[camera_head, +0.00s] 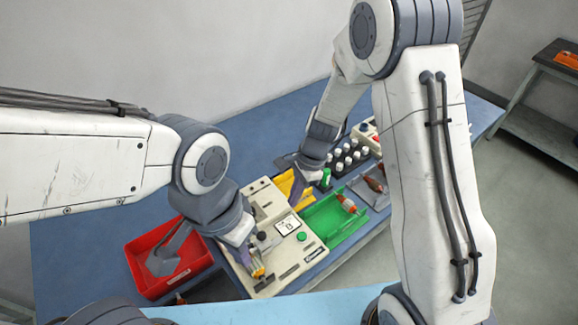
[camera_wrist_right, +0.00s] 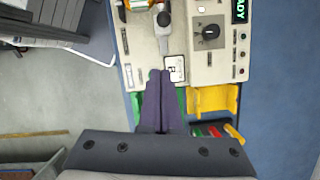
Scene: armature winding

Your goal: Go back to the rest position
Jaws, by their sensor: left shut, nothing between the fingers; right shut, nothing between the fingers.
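My left gripper (camera_head: 246,258) is shut and empty, low over the left end of the cream winding machine (camera_head: 262,203). A small yellow and metal part (camera_head: 258,270) is right beside its fingertips; I cannot tell whether they touch. My right gripper (camera_head: 296,196) is shut and empty, between the yellow tray (camera_head: 284,180) and the green tray (camera_head: 327,228). In the right wrist view its dark purple fingers (camera_wrist_right: 160,76) are together, pointing at the machine's panel, beside a small white label (camera_wrist_right: 174,68). I cannot tell how high they hover.
A red bin (camera_head: 140,264) stands on the blue table (camera_head: 85,240) at left. The green tray holds an orange and white part (camera_head: 347,203). White-capped bottles (camera_head: 347,150) stand in a dark rack behind the right forearm. A grey tray (camera_head: 382,201) lies right of the green one.

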